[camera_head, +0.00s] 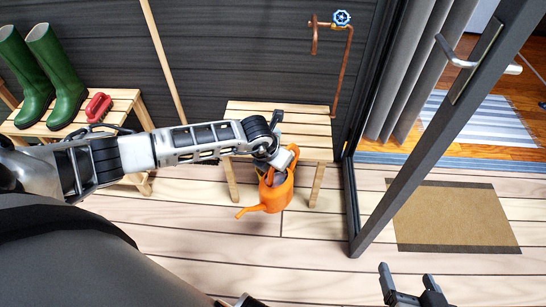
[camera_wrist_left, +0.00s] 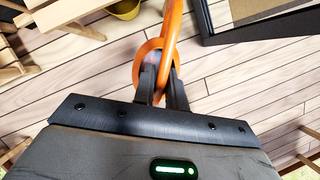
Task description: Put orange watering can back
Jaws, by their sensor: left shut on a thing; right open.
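The orange watering can (camera_head: 272,194) hangs from my left gripper (camera_head: 275,172), in front of a slatted wooden stool (camera_head: 310,125). Its spout points down and to the left. In the left wrist view, the left gripper's dark fingers (camera_wrist_left: 160,85) are shut on the can's orange handle (camera_wrist_left: 171,25). Most of the can's body is out of that view. In the head view, the wrist partly covers the can's top. My right gripper (camera_head: 408,285) is open and empty at the bottom right edge.
Green boots (camera_head: 60,75) and a red brush (camera_head: 98,107) are on a wooden bench (camera_head: 75,122) at the left. A copper pipe with a blue valve (camera_head: 342,18) is on the dark wall. An open door (camera_head: 450,110) and a brown doormat (camera_head: 455,215) are at the right. The stool's top looks clear.

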